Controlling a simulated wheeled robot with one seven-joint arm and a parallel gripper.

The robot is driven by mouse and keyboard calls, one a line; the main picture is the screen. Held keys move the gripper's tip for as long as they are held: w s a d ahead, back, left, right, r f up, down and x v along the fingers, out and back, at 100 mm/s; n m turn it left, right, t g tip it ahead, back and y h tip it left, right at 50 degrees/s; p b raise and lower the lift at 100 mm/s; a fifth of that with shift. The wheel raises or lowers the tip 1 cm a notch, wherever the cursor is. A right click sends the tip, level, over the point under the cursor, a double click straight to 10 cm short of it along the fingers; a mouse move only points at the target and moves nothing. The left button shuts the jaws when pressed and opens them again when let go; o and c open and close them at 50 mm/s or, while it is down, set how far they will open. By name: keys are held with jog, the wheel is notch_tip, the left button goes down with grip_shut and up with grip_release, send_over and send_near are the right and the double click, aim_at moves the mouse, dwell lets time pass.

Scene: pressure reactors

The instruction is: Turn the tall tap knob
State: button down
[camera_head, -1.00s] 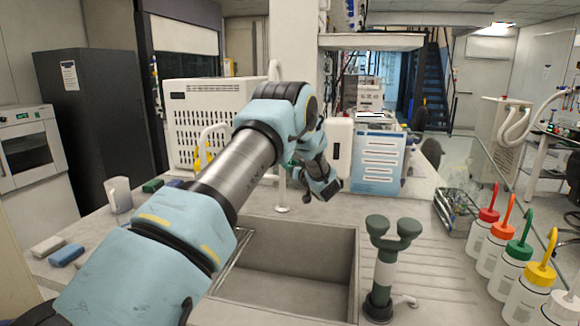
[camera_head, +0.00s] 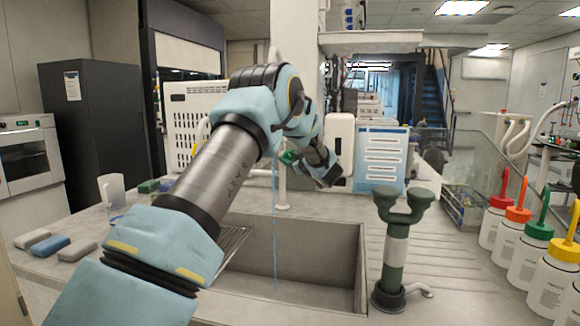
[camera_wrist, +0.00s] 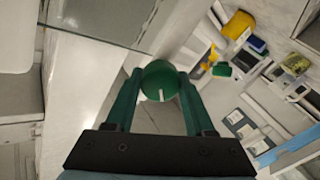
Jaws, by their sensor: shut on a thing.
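The green tap knob (camera_wrist: 160,79) is round with a white mark, and sits between the two green fingers of my gripper (camera_wrist: 159,88) in the wrist view. The fingers are shut on it from both sides. In the head view the green knob (camera_head: 288,157) shows small beside the end of my arm, at the upper part of the white tap (camera_head: 282,192). The upper tap is largely hidden behind my arm. A thin bluish stream of water (camera_head: 275,235) falls into the grey sink (camera_head: 315,228).
A green two-headed fixture (camera_head: 395,245) stands right of the sink. Several wash bottles (camera_head: 550,280) line the right edge. Sponge-like blocks (camera_head: 52,247) and a white jug (camera_head: 112,190) are at left. A white-and-blue box (camera_head: 380,160) stands behind.

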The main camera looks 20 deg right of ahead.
jog(key=shift+f+n, duration=0.1)
jog(key=shift+n, duration=0.2)
jog(key=shift+c, duration=1.3)
grip_release()
jog(key=shift+b, duration=0.3)
jog(key=s+d+b, duration=0.2)
jog(key=s, duration=0.8)
jog(key=shift+s+b, duration=0.35)
